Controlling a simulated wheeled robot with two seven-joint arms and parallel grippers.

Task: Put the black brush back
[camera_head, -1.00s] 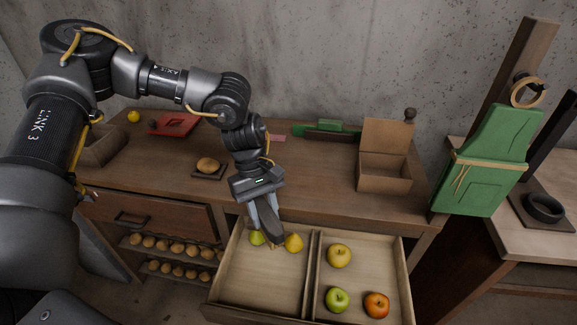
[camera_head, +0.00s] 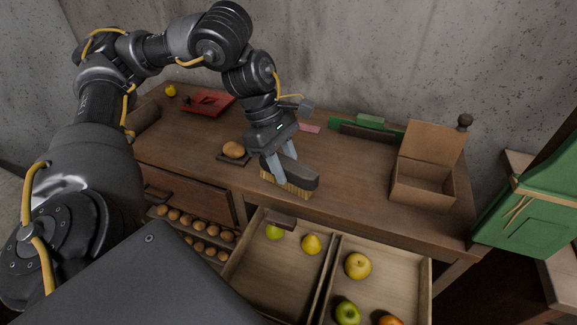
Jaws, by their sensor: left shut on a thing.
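The black brush (camera_head: 299,175) with tan bristles is in my left gripper (camera_head: 279,165), which is shut on it. The brush is over the front part of the wooden worktop (camera_head: 345,207), above and behind the open drawer (camera_head: 262,275). Whether the bristles touch the wood I cannot tell. My right gripper is not in view.
On the worktop are a potato (camera_head: 234,149) on a small dark plate, an open cardboard box (camera_head: 424,190), a red item (camera_head: 208,103) and a green item (camera_head: 370,121).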

